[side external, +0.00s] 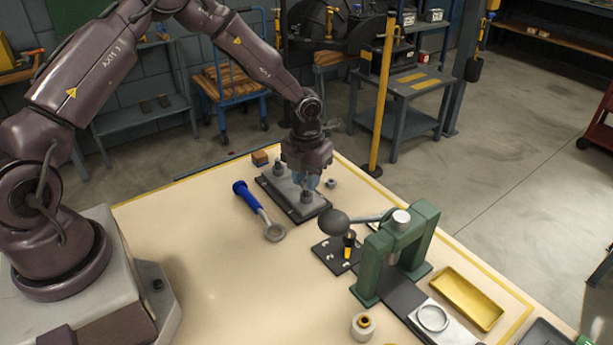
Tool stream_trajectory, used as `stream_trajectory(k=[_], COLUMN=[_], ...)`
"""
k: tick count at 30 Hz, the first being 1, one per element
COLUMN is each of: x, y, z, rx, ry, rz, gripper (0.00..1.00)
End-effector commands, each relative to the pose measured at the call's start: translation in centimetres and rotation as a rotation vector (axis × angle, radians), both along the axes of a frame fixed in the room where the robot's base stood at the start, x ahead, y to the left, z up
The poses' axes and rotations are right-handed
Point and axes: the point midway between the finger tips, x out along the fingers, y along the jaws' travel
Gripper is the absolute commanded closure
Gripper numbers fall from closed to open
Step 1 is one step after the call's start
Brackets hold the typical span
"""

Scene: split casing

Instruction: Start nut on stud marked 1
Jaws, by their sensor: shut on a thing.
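The casing (318,206), a grey block on a dark base plate, lies at the far side of the table. Stubby upright parts stand on it, one near its back end (279,166) and one near its front end (306,196). The stud marks are too small to read. My gripper (308,185) points down over the middle to right part of the casing. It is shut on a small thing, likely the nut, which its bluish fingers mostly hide. Another small grey nut-like piece (331,183) lies on the table just right of the casing.
A blue-handled ring wrench (255,208) lies left of the casing. A green press (398,250) with a ball-ended lever stands in front right, beside a dark plate (336,253). A yellow tray (467,298) lies farther right. A small brown block (260,158) sits behind. The left table area is clear.

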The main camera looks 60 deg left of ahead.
Motion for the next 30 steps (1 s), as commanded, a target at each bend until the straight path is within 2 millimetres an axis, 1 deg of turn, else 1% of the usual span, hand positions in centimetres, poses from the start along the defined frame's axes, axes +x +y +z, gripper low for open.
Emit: stream_trajectory(k=[1, 5, 6, 8, 9, 18, 20, 27, 30], x=[0.0, 0.0, 0.0, 0.0, 0.0, 0.0, 0.0, 0.0, 0.0], y=[0.1, 0.0, 0.0, 0.0, 0.0, 0.0, 0.1, 0.1, 0.0], z=[0.0, 0.0, 0.0, 0.0, 0.0, 0.3, 0.9, 4.1, 4.9], rx=[0.000, 0.001, 0.001, 0.002, 0.001, 0.001, 0.002, 0.002, 0.001], ry=[0.000, 0.000, 0.000, 0.001, 0.000, -0.001, -0.001, -0.001, -0.001], rz=[-0.026, -0.025, -0.024, -0.023, -0.023, -0.020, -0.019, -0.019, -0.019], gripper=[0.98, 0.98, 0.68, 0.55, 0.46, 0.46, 0.46, 0.46, 0.46])
